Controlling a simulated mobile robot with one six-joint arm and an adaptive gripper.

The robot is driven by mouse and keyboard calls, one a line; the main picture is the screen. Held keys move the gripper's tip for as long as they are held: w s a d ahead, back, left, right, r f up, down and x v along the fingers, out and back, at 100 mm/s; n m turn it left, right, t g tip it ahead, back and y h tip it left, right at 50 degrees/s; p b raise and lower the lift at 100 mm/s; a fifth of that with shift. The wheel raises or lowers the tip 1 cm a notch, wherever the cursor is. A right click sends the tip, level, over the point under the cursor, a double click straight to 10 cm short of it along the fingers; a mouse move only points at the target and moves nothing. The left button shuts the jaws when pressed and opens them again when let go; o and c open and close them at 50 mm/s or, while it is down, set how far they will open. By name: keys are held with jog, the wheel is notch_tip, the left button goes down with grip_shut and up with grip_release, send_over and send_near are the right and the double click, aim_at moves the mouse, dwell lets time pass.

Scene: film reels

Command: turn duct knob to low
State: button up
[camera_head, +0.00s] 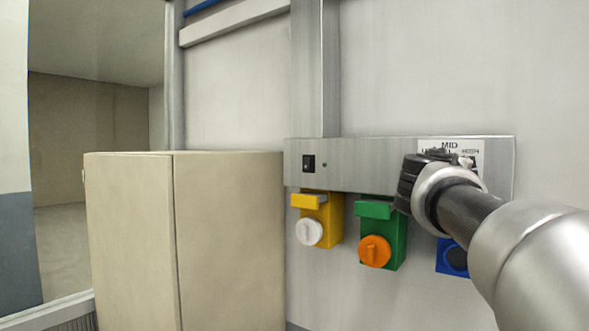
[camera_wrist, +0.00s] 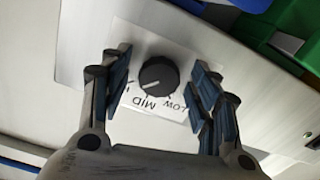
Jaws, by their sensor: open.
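The black duct knob (camera_wrist: 158,75) sits on a white label (camera_wrist: 183,104) in the wrist view. The label appears upside down there, with MID below the knob and LOW to its lower right. A pale pointer mark on the knob faces down and slightly left, near the MID side. My gripper (camera_wrist: 162,68) is open, with one dark-padded finger on each side of the knob and gaps between. In the head view my gripper (camera_head: 432,160) is in front of the label (camera_head: 466,147) and hides the knob.
The label is on a metal panel (camera_head: 390,168) with a black switch (camera_head: 308,163) at its left. Below hang a yellow box (camera_head: 335,214) with a white knob, a green box (camera_head: 396,238) with an orange knob, and a partly hidden blue box (camera_head: 443,256). A beige cabinet (camera_head: 228,235) stands left.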

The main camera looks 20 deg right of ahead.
jog(key=shift+c, duration=0.5)
jog(key=c, duration=1)
jog(key=shift+o, duration=0.2)
jog(key=n+b, duration=0.1)
jog(key=n, duration=0.2)
jog(key=shift+n+b, duration=0.3)
jog(key=shift+n, duration=0.1)
jog(key=n, duration=0.4)
jog(key=shift+s+n, duration=0.1)
jog(key=shift+n, duration=0.2)
jog(key=n, duration=0.4)
jog(key=shift+d+r+n, duration=0.1)
jog(key=shift+r+n, duration=0.05)
jog(key=shift+n, duration=0.15)
jog(key=n, duration=0.4)
jog(key=shift+r+n+p, duration=0.1)
jog(key=shift+n+p, duration=0.3)
